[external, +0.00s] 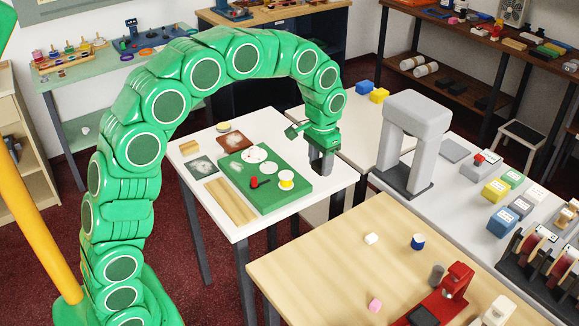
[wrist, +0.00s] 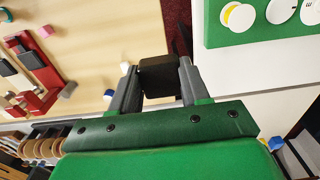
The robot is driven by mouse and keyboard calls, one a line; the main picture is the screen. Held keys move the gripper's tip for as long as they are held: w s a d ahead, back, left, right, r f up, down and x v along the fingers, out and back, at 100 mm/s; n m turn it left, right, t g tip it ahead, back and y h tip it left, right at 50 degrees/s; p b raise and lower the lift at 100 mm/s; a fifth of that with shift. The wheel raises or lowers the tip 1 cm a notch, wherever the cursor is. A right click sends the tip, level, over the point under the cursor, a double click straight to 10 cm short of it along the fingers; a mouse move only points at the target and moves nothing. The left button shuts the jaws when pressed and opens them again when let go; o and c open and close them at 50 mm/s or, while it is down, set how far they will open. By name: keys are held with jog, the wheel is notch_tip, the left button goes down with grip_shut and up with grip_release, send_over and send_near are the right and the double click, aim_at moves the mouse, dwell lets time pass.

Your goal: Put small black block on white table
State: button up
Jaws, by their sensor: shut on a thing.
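My gripper (external: 321,172) is shut on the small black block (wrist: 159,77), which sits between its two grey fingers in the wrist view. In the external view, I cannot clearly make out the block between the fingers. The white table (external: 215,211) holds a green board and samples; a bare part of it also shows in the wrist view (wrist: 235,75). My gripper hangs over or near this table's right edge, to the right of the green board. I cannot tell its exact height.
The green board (external: 290,203) carries round white pieces and a red piece. A wood-topped table (external: 325,250) stands in front, with small blocks and a red device (external: 455,285). A grey arch (external: 412,125) stands to the right. Bare white tabletop borders the board.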

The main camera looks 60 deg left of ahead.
jog(key=s+a, duration=0.7)
jog(key=a, duration=0.5)
jog(key=s+a, duration=0.6)
jog(key=a, duration=0.6)
jog(key=s+a, duration=0.7)
jog(key=a, duration=0.5)
send_over(219, 155)
jog(key=s+d, duration=0.1)
notch_tip(219, 155, down, 14)
jog(key=shift+s+r, duration=0.1)
jog(key=shift+r, duration=0.15)
jog(key=shift+w+a+f, duration=0.4)
jog(key=shift+w+f, duration=0.1)
jog(key=shift+f, duration=1.85)
jog(key=shift+f, duration=0.1)
